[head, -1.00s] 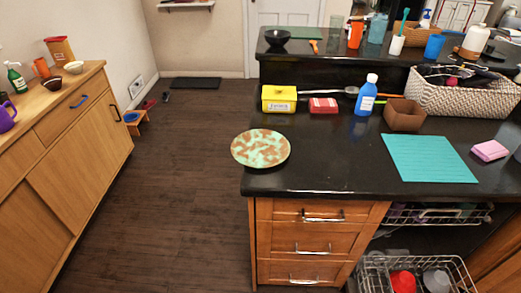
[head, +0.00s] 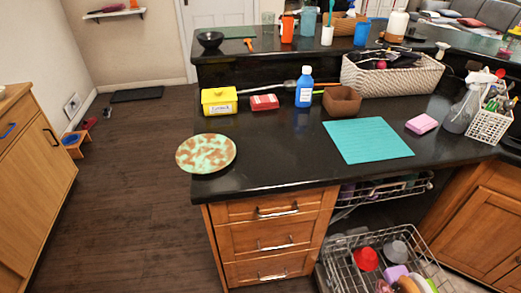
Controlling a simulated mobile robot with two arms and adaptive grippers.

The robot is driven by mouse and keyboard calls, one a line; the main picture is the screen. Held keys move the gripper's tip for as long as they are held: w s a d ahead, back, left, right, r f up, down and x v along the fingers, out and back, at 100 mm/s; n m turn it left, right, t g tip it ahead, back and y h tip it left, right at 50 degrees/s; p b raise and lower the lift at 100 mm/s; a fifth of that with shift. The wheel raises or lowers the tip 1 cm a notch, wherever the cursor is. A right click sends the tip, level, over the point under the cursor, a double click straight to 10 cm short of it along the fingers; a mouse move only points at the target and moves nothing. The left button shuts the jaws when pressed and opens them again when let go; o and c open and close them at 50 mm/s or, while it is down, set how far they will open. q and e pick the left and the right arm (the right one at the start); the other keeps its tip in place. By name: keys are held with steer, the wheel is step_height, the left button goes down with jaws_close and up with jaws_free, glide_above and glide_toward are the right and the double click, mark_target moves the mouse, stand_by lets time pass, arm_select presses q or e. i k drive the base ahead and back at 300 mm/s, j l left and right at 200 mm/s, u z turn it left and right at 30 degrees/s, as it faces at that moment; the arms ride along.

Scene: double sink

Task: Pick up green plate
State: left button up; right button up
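A round plate (head: 206,153), mottled pale green and brown, lies at the left front corner of the black counter (head: 262,158). Its left edge appears to reach past the counter's edge. Nothing lies on it. Neither of my grippers shows in the head view.
A teal mat (head: 368,141) lies right. An open dishwasher rack (head: 386,262) juts out below.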

mark_target(204, 154)
steer(key=i+j+z, duration=0.2)
steer(key=j+z, duration=0.2)
steer(key=i+j+z, duration=0.1)
steer(key=j+z, duration=0.3)
steer(key=i+j+z, duration=0.1)
steer(key=j+z, duration=0.7)
steer(key=k+j+z, duration=0.1)
steer(key=j+z, duration=0.3)
steer(key=j, duration=0.1)
